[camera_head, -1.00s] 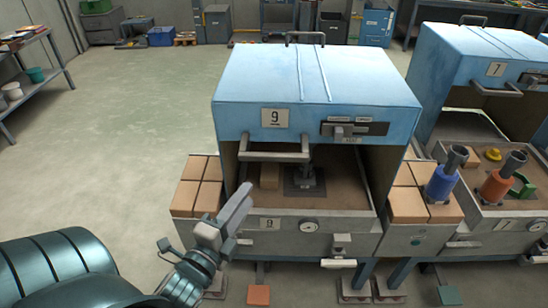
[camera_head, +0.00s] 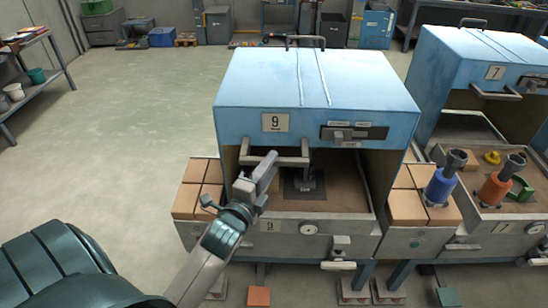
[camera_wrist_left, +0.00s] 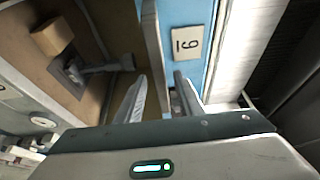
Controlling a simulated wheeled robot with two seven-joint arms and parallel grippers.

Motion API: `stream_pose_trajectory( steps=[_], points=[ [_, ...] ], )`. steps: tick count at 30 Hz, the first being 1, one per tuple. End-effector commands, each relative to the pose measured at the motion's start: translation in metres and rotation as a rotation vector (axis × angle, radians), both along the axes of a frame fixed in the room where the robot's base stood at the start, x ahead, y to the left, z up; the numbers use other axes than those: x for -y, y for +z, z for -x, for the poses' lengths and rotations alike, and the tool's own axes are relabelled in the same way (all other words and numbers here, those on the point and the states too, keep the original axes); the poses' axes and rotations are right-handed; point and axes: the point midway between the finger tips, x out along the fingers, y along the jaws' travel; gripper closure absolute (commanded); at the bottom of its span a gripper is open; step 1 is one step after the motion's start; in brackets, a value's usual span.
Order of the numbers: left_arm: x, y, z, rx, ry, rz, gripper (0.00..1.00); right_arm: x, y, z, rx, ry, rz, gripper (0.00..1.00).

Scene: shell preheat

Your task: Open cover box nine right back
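Cover box nine is a blue hood (camera_head: 320,85) with a "9" plate, standing over a grey base. Its front is open below the hood, showing a sandy floor and a dark fitting (camera_head: 305,183). A grey bar handle (camera_head: 290,160) juts from the hood's lower front edge. My left gripper (camera_head: 268,162) is at the left part of this handle and hides some of it. My right gripper is out of view.
Tan blocks (camera_head: 199,188) stack left of box nine, and more (camera_head: 408,208) sit on its right beside a blue cylinder (camera_head: 440,188). Box seven (camera_head: 470,60) stands to the right with an orange cylinder (camera_head: 493,187). Open floor (camera_head: 120,130) lies to the left.

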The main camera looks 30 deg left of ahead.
Motion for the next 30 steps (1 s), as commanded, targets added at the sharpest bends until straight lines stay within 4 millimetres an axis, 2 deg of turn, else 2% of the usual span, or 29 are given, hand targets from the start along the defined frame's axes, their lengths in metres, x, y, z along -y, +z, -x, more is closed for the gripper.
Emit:
stream_pose_trajectory(
  steps=[3, 7, 18, 19, 23, 30],
  points=[
    [-0.002, 0.001, -0.015, -0.001, 0.0, 0.0, 0.66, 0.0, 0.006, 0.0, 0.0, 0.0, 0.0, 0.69],
    [-0.004, 0.0, -0.024, 0.0, 0.0, 0.0, 0.66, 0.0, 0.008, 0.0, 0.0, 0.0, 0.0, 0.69],
    [-0.004, 0.0, -0.027, 0.0, 0.0, 0.0, 0.66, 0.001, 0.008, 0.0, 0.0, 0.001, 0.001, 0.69],
    [-0.004, -0.001, -0.027, 0.0, 0.0, 0.0, 0.7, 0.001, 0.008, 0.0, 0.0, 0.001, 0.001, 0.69],
    [-0.004, -0.001, -0.027, 0.0, 0.0, 0.0, 1.0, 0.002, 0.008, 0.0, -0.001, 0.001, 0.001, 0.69],
    [-0.005, -0.001, -0.028, -0.001, 0.0, 0.0, 1.0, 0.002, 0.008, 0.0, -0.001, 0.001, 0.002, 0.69]
  ],
)
